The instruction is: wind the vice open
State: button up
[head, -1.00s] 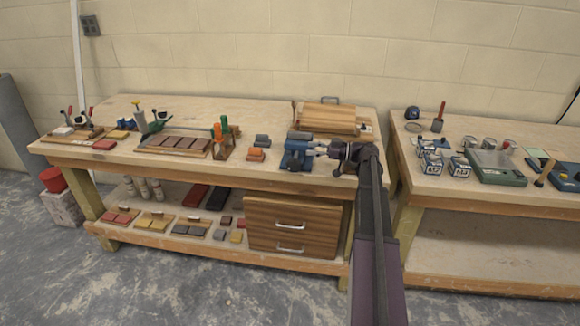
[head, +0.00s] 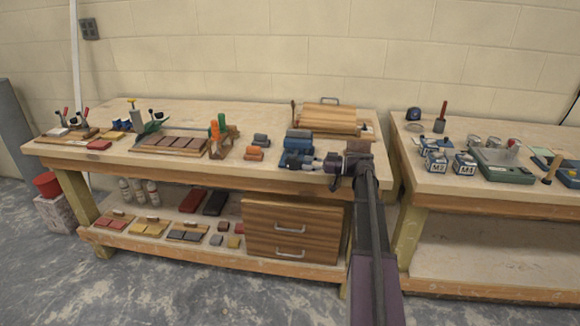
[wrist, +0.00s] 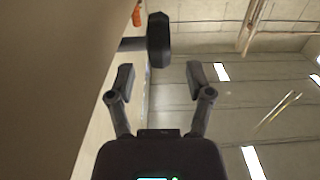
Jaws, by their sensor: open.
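The blue vice (head: 296,158) sits near the front edge of the left bench, left of my arm. My gripper (head: 328,164) is at the vice's right side, above the bench's front edge. In the wrist view my gripper (wrist: 160,74) has its two fingers spread wide with nothing between them. A dark rounded piece (wrist: 159,40) shows just beyond the fingertips; it looks like part of the vice's handle, but I cannot be sure. The fingers appear apart from it. My gripper partly hides the handle side of the vice in the head view.
A wooden board (head: 326,117) lies behind the vice. Orange blocks (head: 254,153) and a wooden rack of tools (head: 222,142) stand to the left. A second bench (head: 480,190) with small boxes and a green scale (head: 502,167) is at the right, across a narrow gap.

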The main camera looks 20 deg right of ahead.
aim_at(290, 161)
jog(key=shift+x, duration=3.2)
grip_shut()
jog(key=shift+d, duration=0.2)
jog(key=shift+a+r, duration=0.1)
jog(key=shift+a, duration=0.1)
